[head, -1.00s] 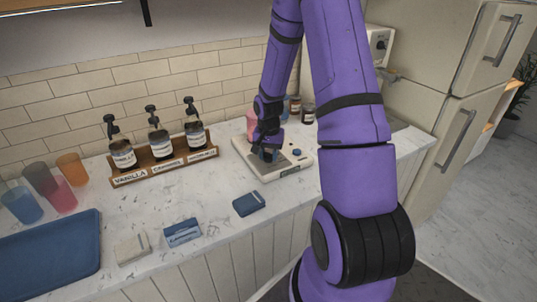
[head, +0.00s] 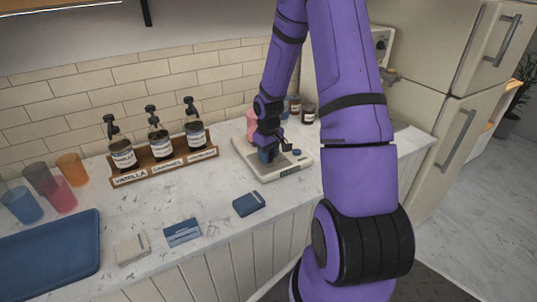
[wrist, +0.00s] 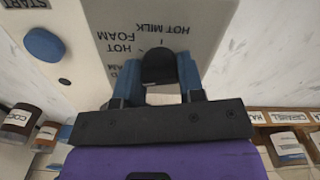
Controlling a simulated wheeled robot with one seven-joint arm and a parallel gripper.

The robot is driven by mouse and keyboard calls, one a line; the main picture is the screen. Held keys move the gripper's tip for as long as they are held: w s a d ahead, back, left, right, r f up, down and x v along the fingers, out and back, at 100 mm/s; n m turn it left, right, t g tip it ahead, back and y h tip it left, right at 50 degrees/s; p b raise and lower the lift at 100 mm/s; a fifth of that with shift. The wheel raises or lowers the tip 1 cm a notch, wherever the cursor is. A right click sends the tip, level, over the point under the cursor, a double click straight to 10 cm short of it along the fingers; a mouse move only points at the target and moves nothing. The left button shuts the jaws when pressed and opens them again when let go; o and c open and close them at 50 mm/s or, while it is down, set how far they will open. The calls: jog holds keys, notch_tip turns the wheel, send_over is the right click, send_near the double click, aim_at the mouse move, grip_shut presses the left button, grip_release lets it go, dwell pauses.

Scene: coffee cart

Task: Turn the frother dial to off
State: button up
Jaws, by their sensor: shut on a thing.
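The frother (head: 270,174) is a flat, pale base on the counter in the head view, with a blue button (head: 297,153) at its right. In the wrist view its panel (wrist: 220,20) shows upside-down labels reading HOT MILK and HOT FOAM, plus a third that is partly hidden. The black frother dial (wrist: 158,66) sits between my gripper's blue fingers (wrist: 158,78), which are shut on it. The blue button (wrist: 44,44) lies beside a START label. No off label is visible. In the head view my gripper (head: 268,155) is over the frother and hides the dial.
A pink container (head: 252,122) stands just behind my gripper. Small jars (head: 308,115) stand behind the frother. A wooden rack (head: 165,170) with syrup bottles is to the left. A dark blue box (head: 249,203) lies in front; the counter between is clear.

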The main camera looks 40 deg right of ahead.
jog(key=n, duration=1.1)
jog(key=shift+n, duration=2)
jog(key=o, duration=0.9)
jog(key=shift+o, duration=0.2)
notch_tip(320, 180, up, 11)
jog(key=shift+f, duration=0.1)
